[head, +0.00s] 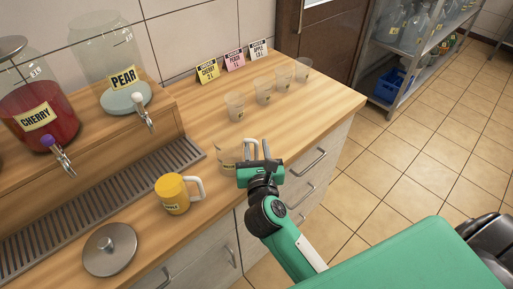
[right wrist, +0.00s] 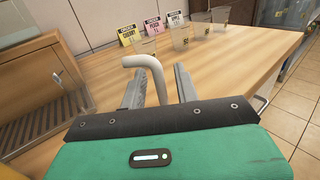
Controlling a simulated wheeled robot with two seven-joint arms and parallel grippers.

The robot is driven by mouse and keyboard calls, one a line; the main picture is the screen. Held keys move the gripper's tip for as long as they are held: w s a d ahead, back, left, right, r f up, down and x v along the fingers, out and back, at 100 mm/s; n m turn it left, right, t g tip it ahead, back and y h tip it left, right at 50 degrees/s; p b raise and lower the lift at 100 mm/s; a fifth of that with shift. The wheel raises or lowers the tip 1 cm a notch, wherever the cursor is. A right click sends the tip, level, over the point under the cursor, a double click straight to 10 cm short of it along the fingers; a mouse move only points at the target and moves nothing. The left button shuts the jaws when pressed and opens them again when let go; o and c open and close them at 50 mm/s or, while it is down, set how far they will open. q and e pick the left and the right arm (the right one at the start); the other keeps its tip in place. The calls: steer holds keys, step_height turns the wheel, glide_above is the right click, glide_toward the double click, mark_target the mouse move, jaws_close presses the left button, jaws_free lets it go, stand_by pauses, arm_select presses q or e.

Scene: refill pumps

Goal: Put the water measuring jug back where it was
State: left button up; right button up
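A clear jug (head: 226,158) with a white handle, which looks like the water measuring jug, stands on the wooden counter near its front edge. My right gripper (head: 260,150) is at its handle side, low over the counter edge. In the right wrist view the white handle (right wrist: 150,64) reaches between the two fingers (right wrist: 158,84), with a gap visible beside it, so the gripper looks open around the handle. The jug's label is too small to read. A yellow jug (head: 172,194) with a white handle stands nearer, to the left. My left gripper is not in view.
Several clear cups (head: 263,92) stand in a row behind, before the yellow, pink and white cards (head: 234,60). Cherry (head: 40,105) and pear (head: 105,55) dispensers stand on a wooden riser above a drip grate (head: 100,215). A round metal lid (head: 110,262) lies front left.

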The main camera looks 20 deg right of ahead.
steer(key=shift+r, duration=0.25)
arm_select(q)
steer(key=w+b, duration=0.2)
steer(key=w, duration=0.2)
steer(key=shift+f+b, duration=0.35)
steer(key=shift+b, duration=0.05)
arm_select(e)
steer(key=v, duration=1.2)
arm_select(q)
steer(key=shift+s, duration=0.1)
